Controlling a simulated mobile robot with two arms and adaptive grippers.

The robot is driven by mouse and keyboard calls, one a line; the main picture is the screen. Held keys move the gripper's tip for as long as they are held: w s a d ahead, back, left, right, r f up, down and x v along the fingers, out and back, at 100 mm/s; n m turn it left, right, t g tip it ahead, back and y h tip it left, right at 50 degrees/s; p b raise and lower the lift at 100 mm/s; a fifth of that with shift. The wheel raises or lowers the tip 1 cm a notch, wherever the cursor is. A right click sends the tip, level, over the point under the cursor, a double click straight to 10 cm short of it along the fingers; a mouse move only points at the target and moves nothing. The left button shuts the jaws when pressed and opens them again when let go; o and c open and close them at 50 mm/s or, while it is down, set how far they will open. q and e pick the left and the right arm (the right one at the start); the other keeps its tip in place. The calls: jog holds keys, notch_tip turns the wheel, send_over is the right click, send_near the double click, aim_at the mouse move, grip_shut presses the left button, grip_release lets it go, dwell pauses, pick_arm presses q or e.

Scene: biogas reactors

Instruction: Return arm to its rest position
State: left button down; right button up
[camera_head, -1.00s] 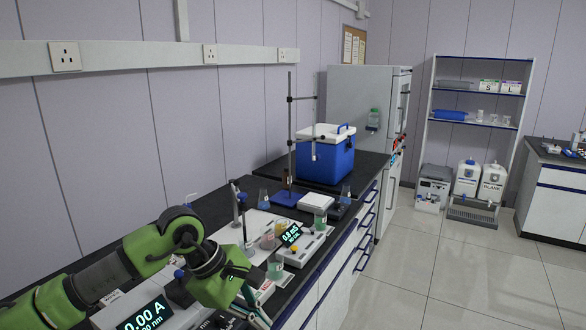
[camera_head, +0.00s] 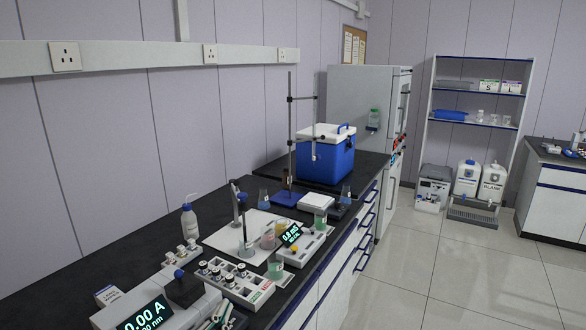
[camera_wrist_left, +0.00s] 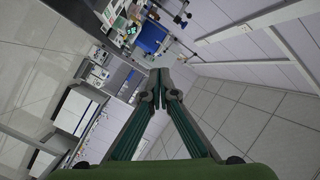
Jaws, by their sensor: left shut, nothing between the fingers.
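My left gripper (camera_wrist_left: 160,78) shows in the left wrist view. Its two dark fingers with green sides meet at the tips, and nothing is between them. The green wrist housing fills the bottom of that view. In the head view the green left arm is out of sight; only a small grey-green piece at the bottom edge, possibly the fingers (camera_head: 220,314), shows beside the photometer (camera_head: 160,305). My right gripper is in neither view.
The black bench holds a vial rack (camera_head: 238,282), a wash bottle (camera_head: 189,221), a conductivity meter (camera_head: 305,245), beakers and a stand (camera_head: 290,140). A blue cooler (camera_head: 325,160) stands farther back. The floor (camera_head: 450,270) at right is clear.

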pick_arm(q)
jog(key=s+a+f+n+g+y, duration=0.1)
jog(key=s+a+f+n+g, duration=0.2)
jog(key=s+f, duration=0.4)
jog(key=s+a+f+n+g+y, duration=0.1)
jog(key=s+a+f+n+g, duration=0.25)
jog(key=f, duration=0.45)
jog(key=s+f+n+g, duration=0.1)
jog(key=s+f+g, duration=0.35)
jog(key=s, duration=0.45)
jog(key=s+f+n+g, duration=0.25)
jog(key=s+f, duration=0.25)
jog(key=s, duration=0.4)
notch_tip(320, 180, down, 25)
jog(key=s+g, duration=0.1)
jog(key=s+a+f+m+g, duration=0.1)
jog(key=s+a+f, duration=0.2)
jog(key=s+f, duration=1.3)
jog(key=shift+s+f+h, duration=0.25)
jog(key=shift+s+h, duration=0.05)
jog(key=shift+s, duration=0.5)
